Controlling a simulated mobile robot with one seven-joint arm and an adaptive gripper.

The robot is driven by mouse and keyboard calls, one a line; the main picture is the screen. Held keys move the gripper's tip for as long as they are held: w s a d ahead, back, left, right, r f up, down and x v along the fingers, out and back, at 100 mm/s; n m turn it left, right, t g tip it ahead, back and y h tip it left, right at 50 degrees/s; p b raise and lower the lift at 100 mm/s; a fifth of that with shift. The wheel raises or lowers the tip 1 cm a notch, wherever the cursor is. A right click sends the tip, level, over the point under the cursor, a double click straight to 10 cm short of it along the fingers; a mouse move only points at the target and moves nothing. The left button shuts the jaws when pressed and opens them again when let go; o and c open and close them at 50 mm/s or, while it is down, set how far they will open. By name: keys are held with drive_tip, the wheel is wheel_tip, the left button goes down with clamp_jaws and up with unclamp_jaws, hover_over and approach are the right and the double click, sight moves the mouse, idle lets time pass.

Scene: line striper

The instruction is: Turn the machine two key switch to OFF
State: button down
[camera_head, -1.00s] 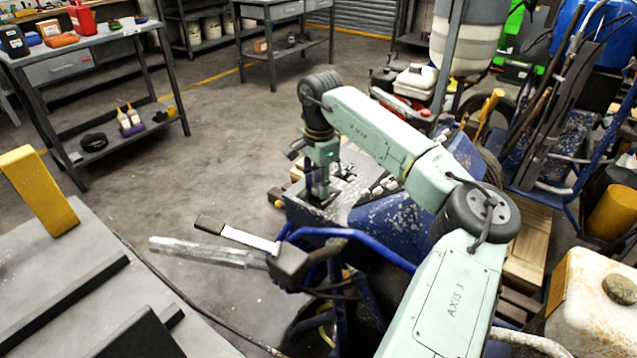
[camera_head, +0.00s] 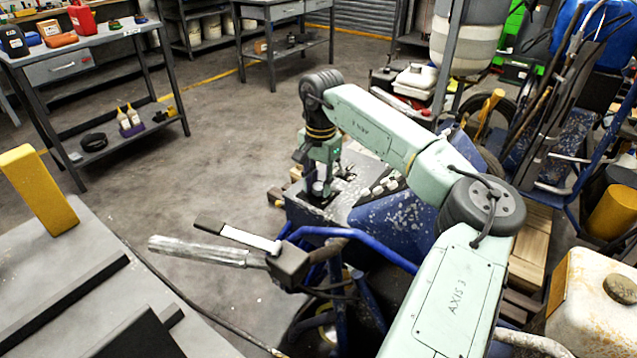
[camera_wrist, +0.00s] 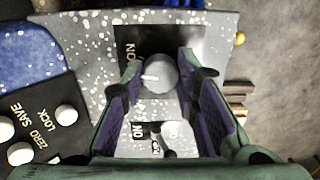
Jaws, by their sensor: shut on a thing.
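My gripper (camera_head: 318,190) points down at the control panel of the blue line striper (camera_head: 390,225). In the wrist view its two purple-lined fingers (camera_wrist: 160,75) stand on either side of a round grey switch knob (camera_wrist: 158,78) with a white pointer, and are shut on it. The pointer is toward the left of the picture. Other lettering is partly hidden by the fingers. I cannot tell which machine number the gripped switch carries.
White knobs (camera_wrist: 66,115) labelled ZERO, SAVE and LOCK sit left of the gripper on a dark plate. The striper's handlebar with a grey grip (camera_head: 205,252) and lever reaches out in front. A grey bench (camera_head: 60,290) stands at the lower left. Open floor lies beyond.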

sight(321, 186)
drive_tip(key=n, duration=0.4)
drive_tip(key=shift+d+n+p, duration=0.1)
drive_tip(key=shift+n+p, duration=0.2)
drive_tip(key=shift+n, duration=1.5)
drive_tip(key=c, duration=1.2)
unclamp_jaws()
drive_tip(key=shift+c, duration=0.2)
wheel_tip(321, 186, up, 12)
drive_tip(key=shift+d, duration=0.15)
